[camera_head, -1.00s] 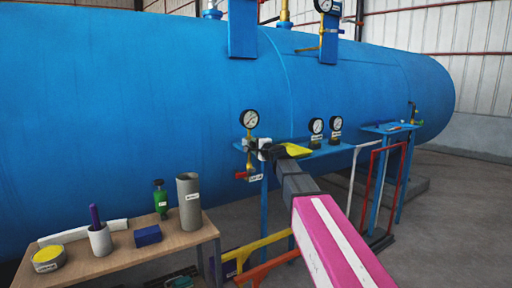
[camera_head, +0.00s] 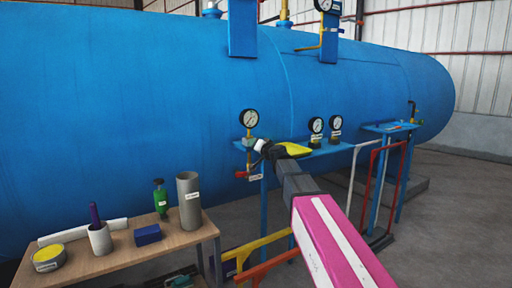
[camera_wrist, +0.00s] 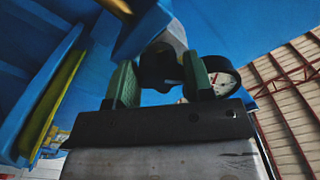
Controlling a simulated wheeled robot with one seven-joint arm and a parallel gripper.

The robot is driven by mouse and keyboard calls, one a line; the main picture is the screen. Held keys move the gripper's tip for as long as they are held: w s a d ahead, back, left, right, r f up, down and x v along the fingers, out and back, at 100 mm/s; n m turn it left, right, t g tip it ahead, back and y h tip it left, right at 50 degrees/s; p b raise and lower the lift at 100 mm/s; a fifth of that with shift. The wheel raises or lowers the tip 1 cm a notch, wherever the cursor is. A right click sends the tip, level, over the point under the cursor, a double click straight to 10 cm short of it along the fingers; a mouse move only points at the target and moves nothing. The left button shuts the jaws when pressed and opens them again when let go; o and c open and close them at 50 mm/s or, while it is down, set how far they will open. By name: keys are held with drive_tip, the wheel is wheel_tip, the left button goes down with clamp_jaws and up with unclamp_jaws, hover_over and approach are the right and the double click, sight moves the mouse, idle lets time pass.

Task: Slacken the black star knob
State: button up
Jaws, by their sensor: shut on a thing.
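The black star knob (camera_wrist: 160,68) shows in the wrist view as a dark shape between the two green fingers of my gripper (camera_wrist: 160,82). My gripper is shut on it, with one finger on each side. A grey metal part (camera_wrist: 172,36) is just beyond the knob. In the head view my gripper (camera_head: 262,147) is at the left end of the blue shelf on the tank's side, just below a round gauge (camera_head: 249,119). The knob cannot be made out clearly there.
The big blue tank (camera_head: 150,90) fills the back. Two more gauges (camera_head: 316,125) (camera_head: 336,123) stand right of my gripper. A red-handled valve (camera_head: 241,174) is just below left. A wooden table (camera_head: 120,262) with several items stands at the front left.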

drive_tip(key=shift+f+n, duration=0.15)
drive_tip(key=shift+n, duration=2.15)
drive_tip(key=o, duration=0.9)
drive_tip(key=shift+s+d, duration=0.1)
drive_tip(key=shift+d, duration=0.05)
drive_tip(key=v, duration=1)
drive_tip(key=shift+s+d, duration=0.2)
drive_tip(key=shift+s, duration=0.05)
